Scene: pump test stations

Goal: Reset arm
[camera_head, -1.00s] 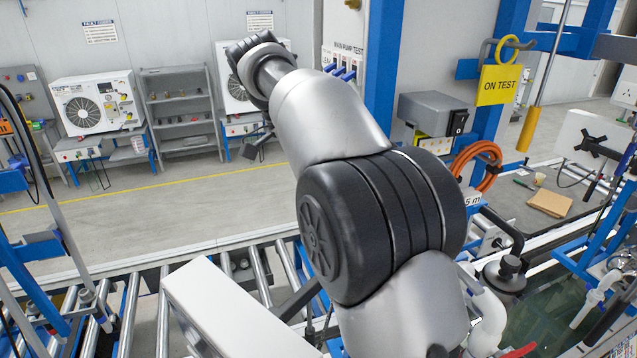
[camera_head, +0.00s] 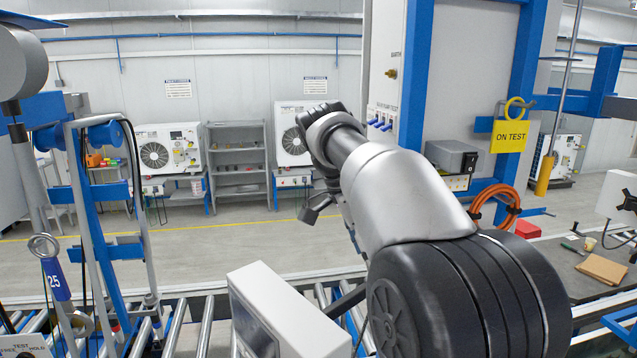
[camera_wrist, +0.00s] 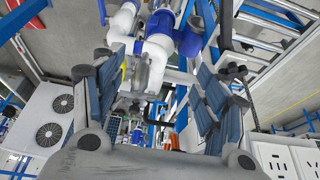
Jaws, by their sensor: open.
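My arm rises from the lower right of the head view and reaches up and away to the left, across the middle of the picture. In the wrist view my gripper (camera_wrist: 155,92) is open, its two dark padded fingers wide apart at left and right. No object is held between the fingers. White and blue pipework (camera_wrist: 160,45) shows beyond the gap, apart from the fingertips as far as I can tell. In the head view the gripper is mostly hidden by the wrist.
A roller conveyor (camera_head: 205,325) runs along the front, with a white box-shaped monitor (camera_head: 295,300) above it. A blue frame stands at left. Fan units (camera_head: 168,150) and a grey shelf (camera_head: 238,165) line the back wall beyond open floor.

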